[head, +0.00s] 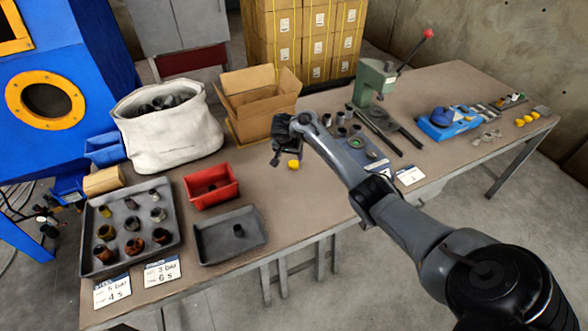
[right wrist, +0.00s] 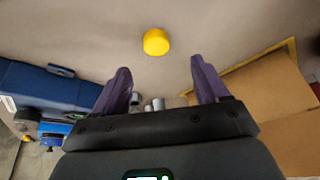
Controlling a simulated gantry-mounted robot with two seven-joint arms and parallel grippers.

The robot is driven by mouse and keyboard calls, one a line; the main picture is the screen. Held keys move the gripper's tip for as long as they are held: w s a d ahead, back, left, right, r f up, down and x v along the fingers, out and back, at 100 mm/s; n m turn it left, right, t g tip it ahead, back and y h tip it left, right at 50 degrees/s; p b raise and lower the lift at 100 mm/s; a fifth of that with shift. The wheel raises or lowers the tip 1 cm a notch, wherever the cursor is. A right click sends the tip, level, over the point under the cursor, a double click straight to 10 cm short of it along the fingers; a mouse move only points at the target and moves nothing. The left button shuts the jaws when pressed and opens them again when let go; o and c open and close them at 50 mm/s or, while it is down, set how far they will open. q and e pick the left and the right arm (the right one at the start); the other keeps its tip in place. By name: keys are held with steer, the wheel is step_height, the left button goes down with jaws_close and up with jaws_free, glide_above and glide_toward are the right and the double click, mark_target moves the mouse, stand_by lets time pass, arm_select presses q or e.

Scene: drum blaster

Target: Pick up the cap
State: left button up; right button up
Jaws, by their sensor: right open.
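A small yellow cap (head: 294,164) sits on the brown table, just beside my right gripper in the head view. In the right wrist view the yellow cap (right wrist: 156,42) lies beyond the fingertips, roughly between them and apart from both. My right gripper (head: 277,157) hangs over the table near the cardboard box; its two purple fingers (right wrist: 158,72) are spread open with nothing between them. More yellow caps (head: 526,119) lie at the far right end of the table. My left gripper does not show.
An open cardboard box (head: 257,99) stands close behind the right gripper. A red bin (head: 211,187), a grey tray (head: 202,239) and a tray of rusty parts (head: 97,262) are to the left. A green press (head: 371,84) stands to the right. The table's front edge is near.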

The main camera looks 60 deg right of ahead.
mark_target(294, 163)
steer(key=shift+b+x, duration=0.55)
steer(key=shift+x, duration=1)
steer(key=b+x, duration=0.1)
steer(key=x, duration=0.1)
steer(key=b+x, duration=0.1)
steer(key=x, duration=0.1)
steer(key=shift+s+b, duration=0.25)
steer(key=shift+b, duration=0.1)
steer(key=shift+d+f+b, duration=0.2)
steer(key=shift+f+b, duration=0.1)
steer(key=shift+f, duration=0.25)
steer(key=shift+w, duration=0.1)
steer(key=c, duration=1.1)
steer(key=shift+c, duration=0.2)
steer(key=shift+r, duration=0.2)
